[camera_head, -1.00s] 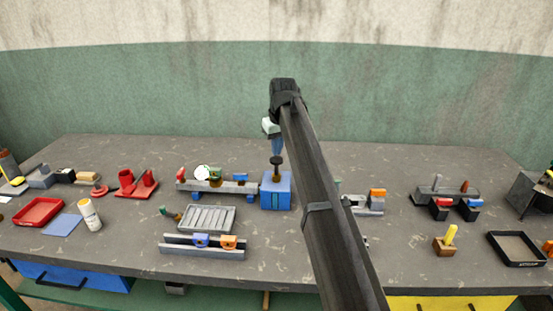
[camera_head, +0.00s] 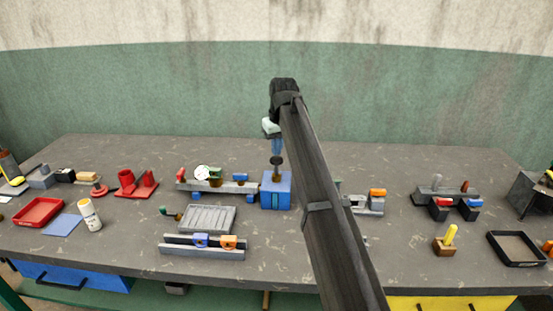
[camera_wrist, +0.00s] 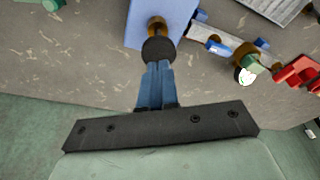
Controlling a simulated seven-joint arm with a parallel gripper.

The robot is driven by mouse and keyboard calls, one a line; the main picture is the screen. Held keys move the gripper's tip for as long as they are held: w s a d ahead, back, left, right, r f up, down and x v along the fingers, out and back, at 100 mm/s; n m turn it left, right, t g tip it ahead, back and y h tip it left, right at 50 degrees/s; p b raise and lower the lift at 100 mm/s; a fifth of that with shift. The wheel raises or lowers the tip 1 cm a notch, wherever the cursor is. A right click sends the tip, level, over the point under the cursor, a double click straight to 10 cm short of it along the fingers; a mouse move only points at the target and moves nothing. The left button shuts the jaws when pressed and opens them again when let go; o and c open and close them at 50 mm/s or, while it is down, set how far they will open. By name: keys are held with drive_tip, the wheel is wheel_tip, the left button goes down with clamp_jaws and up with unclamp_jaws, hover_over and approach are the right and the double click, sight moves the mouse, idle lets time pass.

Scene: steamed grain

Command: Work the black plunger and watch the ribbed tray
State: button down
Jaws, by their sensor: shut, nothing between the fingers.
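The black plunger (camera_head: 276,161) stands upright on top of a blue box (camera_head: 276,191). In the wrist view its round black knob (camera_wrist: 157,50) sits on a brass-coloured stem above the blue box (camera_wrist: 177,18). My gripper (camera_head: 277,150) is shut and empty, pointing down directly over the knob. In the wrist view its blue fingertips (camera_wrist: 156,66) meet the knob's edge; I cannot tell whether they touch it. The ribbed tray (camera_head: 207,219) lies flat on the bench, left of the blue box, and looks empty. Its corner also shows in the wrist view (camera_wrist: 270,8).
A grey rail (camera_head: 221,188) with coloured parts stands left of the blue box. Another grey rail (camera_head: 203,252) with blue and orange pieces lies in front of the ribbed tray. A red tray (camera_head: 38,212) is far left, a black tray (camera_head: 515,249) far right. My arm hides bench right of the box.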

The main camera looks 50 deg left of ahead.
sight(277, 159)
drive_tip(key=shift+f, duration=0.1)
idle(0.3)
drive_tip(key=shift+f, duration=2.2)
drive_tip(key=shift+r, duration=3.8)
